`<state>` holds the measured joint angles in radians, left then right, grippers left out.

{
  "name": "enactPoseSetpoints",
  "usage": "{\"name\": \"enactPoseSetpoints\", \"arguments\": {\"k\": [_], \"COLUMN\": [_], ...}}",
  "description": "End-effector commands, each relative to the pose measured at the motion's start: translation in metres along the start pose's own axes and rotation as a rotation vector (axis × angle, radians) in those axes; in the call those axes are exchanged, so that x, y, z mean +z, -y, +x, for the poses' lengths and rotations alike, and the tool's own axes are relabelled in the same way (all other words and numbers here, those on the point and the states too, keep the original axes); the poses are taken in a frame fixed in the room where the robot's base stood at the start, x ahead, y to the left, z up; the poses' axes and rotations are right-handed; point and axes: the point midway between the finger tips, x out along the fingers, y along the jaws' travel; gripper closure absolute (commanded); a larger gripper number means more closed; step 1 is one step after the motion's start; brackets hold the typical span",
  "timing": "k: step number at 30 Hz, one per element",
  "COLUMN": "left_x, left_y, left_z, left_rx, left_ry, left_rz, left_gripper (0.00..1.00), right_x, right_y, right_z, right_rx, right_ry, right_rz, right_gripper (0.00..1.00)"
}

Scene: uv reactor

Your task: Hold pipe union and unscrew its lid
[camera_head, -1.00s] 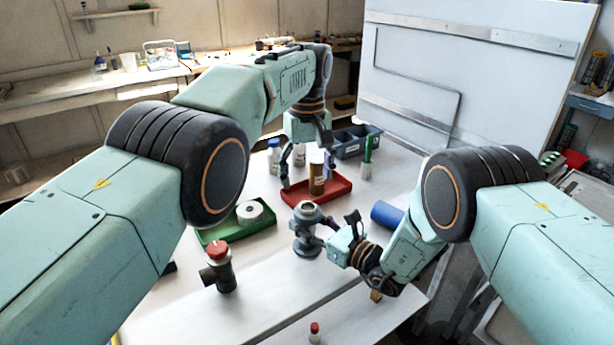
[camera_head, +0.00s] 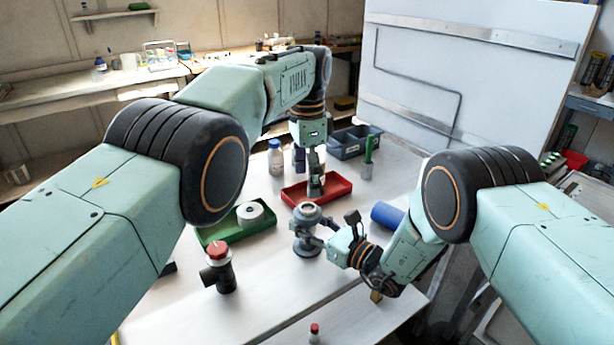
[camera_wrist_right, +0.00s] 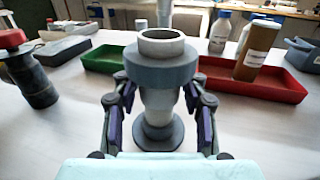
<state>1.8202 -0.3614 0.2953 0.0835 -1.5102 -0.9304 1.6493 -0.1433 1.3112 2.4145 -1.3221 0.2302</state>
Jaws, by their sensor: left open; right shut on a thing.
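The pipe union (camera_head: 306,240) is a grey upright fitting with a flanged foot, standing on the white table. In the right wrist view (camera_wrist_right: 160,70) it has a wide darker collar near the top and an open, pale round mouth. My right gripper (camera_head: 324,237) is shut on its body below the collar, one finger on each side (camera_wrist_right: 161,115). My left gripper (camera_head: 316,187) points down over the red tray, behind the union and apart from it. It is open, with its fingers seen nearly edge-on.
The red tray (camera_head: 341,191) holds a brown bottle (camera_wrist_right: 258,50). A green tray (camera_head: 262,231) with a white roll is left. A red-capped dark pipe fitting (camera_head: 220,270) stands front left. A blue cylinder (camera_head: 386,215) lies right, near my right arm. The front table is mostly clear.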

Motion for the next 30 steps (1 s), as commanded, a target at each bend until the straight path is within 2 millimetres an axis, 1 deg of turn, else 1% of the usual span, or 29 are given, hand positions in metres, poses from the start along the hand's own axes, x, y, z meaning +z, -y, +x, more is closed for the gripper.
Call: {"name": "enactPoseSetpoints", "arguments": {"k": [3,21,27,30], "left_x": [-0.0001,-0.0001,-0.0004,-0.0004], "left_y": [-0.0002,-0.0004,-0.0002,-0.0001], "left_z": [0.0006,0.0035,0.0035,0.0035], "left_rx": [0.001,0.002,0.0,-0.001], "left_ry": [0.0,-0.002,-0.003,-0.003], "left_rz": [0.189,1.178,1.468,1.57], "left_gripper": [0.25,0.25,0.25,0.25], "right_x": [-0.001,-0.001,-0.001,-0.001], "right_y": [0.0,0.0,0.0001,0.0001], "right_z": [-0.0004,-0.0005,-0.0005,-0.0005], "right_rx": [-0.001,-0.001,-0.001,-0.001], "right_ry": [-0.002,-0.002,-0.002,-0.002], "right_rz": [0.001,0.001,0.001,0.001], "right_gripper": [1.0,1.0,1.0,1.0]}}
